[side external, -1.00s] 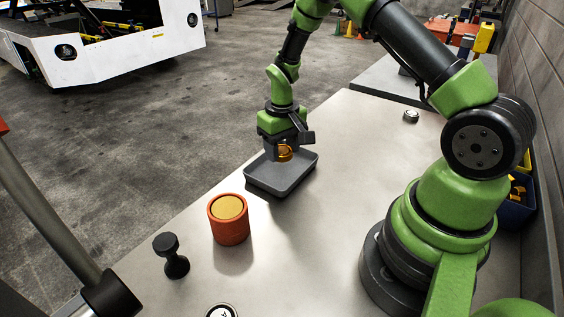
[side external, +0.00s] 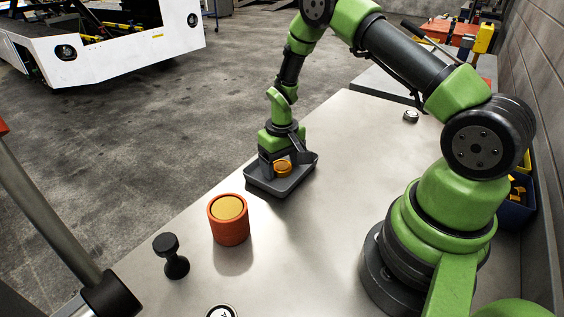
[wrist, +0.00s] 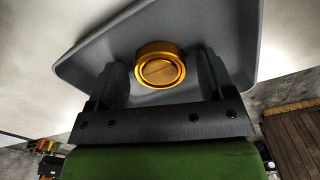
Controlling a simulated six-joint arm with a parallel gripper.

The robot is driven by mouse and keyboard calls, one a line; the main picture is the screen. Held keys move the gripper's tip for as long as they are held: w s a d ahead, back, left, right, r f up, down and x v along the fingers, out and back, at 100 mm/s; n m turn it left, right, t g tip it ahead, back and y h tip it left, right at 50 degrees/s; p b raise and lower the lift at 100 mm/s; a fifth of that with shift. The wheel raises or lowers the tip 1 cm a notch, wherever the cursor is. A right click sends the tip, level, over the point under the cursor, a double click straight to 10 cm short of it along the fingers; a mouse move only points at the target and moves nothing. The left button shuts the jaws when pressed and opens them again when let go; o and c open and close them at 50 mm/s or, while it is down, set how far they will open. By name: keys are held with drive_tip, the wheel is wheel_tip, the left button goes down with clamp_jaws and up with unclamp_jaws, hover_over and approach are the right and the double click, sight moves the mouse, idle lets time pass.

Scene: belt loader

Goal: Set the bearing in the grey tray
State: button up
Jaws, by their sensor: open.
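The bearing, a gold-orange ring (side external: 283,168), sits in the grey tray (side external: 262,187) on the metal table in the side view. In the wrist view the bearing (wrist: 160,66) rests against the floor of the grey tray (wrist: 215,28). My gripper (side external: 281,163) is low in the tray around the bearing. In the wrist view my gripper (wrist: 162,78) has its two dark fingers apart, one on each side of the bearing, with gaps visible. The lower part of the bearing is partly hidden by the tray wall in the side view.
An orange cylinder with a yellow top (side external: 229,220) stands in front of the tray. A black knob-shaped piece (side external: 171,256) stands near the table's left edge. A small round metal part (side external: 411,116) lies at the back right. The table middle right of the tray is clear.

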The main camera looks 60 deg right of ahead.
wheel_tip(320, 180, up, 12)
wheel_tip(320, 180, up, 10)
drive_tip(key=t, duration=0.2)
hover_over(282, 166)
drive_tip(key=s+a, duration=0.3)
drive_tip(key=a, duration=0.1)
drive_tip(key=s+a+r+t+y, duration=0.1)
drive_tip(key=s+a+r+t, duration=0.1)
drive_tip(key=s+a+r, duration=0.2)
drive_tip(key=s+a+r+t+y, duration=0.1)
drive_tip(key=s+a+r+t, duration=0.2)
drive_tip(key=s, duration=0.8)
drive_tip(key=shift+s+a+r, duration=0.3)
drive_tip(key=shift+a+r, duration=0.1)
drive_tip(key=shift+r, duration=0.45)
